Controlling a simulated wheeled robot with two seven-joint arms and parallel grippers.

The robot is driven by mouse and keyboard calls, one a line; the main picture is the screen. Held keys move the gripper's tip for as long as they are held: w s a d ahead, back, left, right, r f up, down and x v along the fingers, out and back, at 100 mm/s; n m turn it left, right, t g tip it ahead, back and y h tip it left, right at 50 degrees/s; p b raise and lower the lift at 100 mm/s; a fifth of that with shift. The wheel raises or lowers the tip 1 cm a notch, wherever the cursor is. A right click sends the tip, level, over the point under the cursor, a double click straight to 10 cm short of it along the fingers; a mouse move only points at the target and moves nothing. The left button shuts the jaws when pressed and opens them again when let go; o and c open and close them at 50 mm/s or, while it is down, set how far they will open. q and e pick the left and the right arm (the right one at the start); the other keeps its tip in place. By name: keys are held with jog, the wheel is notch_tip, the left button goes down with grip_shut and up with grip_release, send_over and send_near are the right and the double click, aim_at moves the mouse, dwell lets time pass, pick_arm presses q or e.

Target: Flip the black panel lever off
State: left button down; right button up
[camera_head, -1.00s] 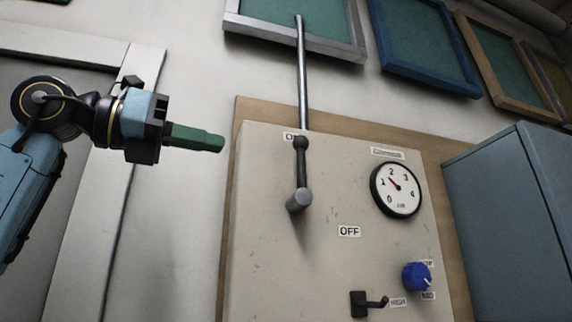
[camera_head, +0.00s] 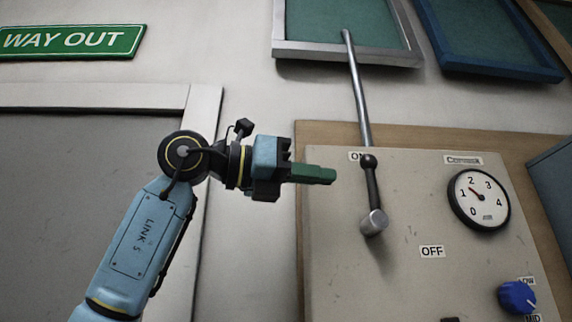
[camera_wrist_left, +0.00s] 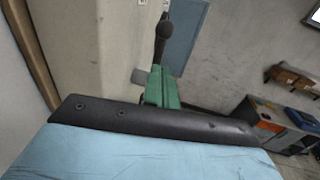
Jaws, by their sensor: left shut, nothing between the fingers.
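The black panel lever (camera_head: 371,184) points up towards the ON label (camera_head: 355,156) on the beige panel (camera_head: 335,240). Its round knob is at the top and its grey pivot (camera_head: 374,222) is below. The OFF label (camera_head: 432,251) sits lower right of the pivot. My left gripper (camera_head: 331,176) is shut and empty, with green fingers pointing right, just left of the lever and apart from it in the head view. In the left wrist view the green fingers (camera_wrist_left: 161,88) show near the dark lever knob (camera_wrist_left: 163,28). My right gripper is not in view.
A metal rod (camera_head: 358,90) rises above the lever. A gauge (camera_head: 479,200) and a blue dial (camera_head: 517,298) are on the panel's right. A blue cabinet (camera_head: 555,180) stands at the right edge. A door frame (camera_head: 205,110) and a green WAY OUT sign (camera_head: 70,41) are left.

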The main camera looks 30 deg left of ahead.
aim_at(369, 181)
pick_arm(q)
jog(key=p+x, duration=0.1)
jog(key=x, duration=0.4)
jog(key=shift+w+d, duration=0.25)
jog(key=shift+s, duration=0.15)
